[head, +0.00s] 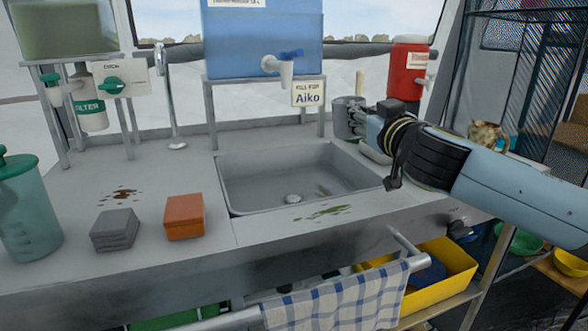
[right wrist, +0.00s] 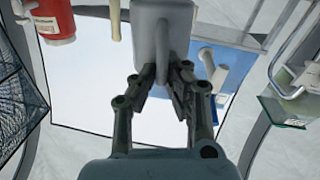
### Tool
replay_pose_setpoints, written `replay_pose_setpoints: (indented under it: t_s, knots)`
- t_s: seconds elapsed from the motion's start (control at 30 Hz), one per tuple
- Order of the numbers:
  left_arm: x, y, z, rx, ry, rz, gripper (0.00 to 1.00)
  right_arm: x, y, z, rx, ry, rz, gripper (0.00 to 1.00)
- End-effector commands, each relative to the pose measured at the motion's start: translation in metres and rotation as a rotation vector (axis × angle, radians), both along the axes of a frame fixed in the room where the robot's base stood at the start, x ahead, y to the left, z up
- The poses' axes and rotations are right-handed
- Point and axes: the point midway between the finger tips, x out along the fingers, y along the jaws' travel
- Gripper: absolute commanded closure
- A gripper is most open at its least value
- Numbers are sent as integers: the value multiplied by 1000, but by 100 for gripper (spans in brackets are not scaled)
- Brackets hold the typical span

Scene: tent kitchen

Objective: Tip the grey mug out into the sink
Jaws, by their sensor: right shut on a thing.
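The grey mug (head: 348,117) is in the head view above the back right corner of the sink (head: 228,190), and it looks upright. My right gripper (head: 369,120) is shut on it from the right. In the right wrist view, the mug (right wrist: 160,22) is at the top, with its handle between the fingers of my right gripper (right wrist: 167,75). The mug's inside is hidden. The sink is a grey basin with a round drain and a greenish smear inside. My left gripper is not in view.
A blue water tank (head: 262,35) with a tap stands behind the sink, with a sign below. A red dispenser (head: 405,72) stands behind my right gripper. An orange block (head: 184,217) and a grey block (head: 114,230) lie left of the sink. A checked towel (head: 335,300) hangs in front.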

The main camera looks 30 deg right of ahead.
Motion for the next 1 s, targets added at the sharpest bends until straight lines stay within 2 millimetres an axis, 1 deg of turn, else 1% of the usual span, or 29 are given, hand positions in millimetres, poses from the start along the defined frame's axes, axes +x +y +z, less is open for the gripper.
replay_pose_setpoints:
  t_s: [0.1, 0.23, 0.5, 0.87, 1.0]
  knots:
    - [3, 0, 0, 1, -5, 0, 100, 2, 6, 3, -61, 23, 0, 100]
    - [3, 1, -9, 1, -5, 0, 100, 5, 14, -5, -141, 54, 0, 100]
    - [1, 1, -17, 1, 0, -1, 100, 11, 29, -12, -298, 114, 0, 100]
    - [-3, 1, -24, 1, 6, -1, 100, 19, 49, -25, -495, 191, -1, 100]
    - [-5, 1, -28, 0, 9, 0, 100, 21, 55, -33, -616, 237, -1, 100]
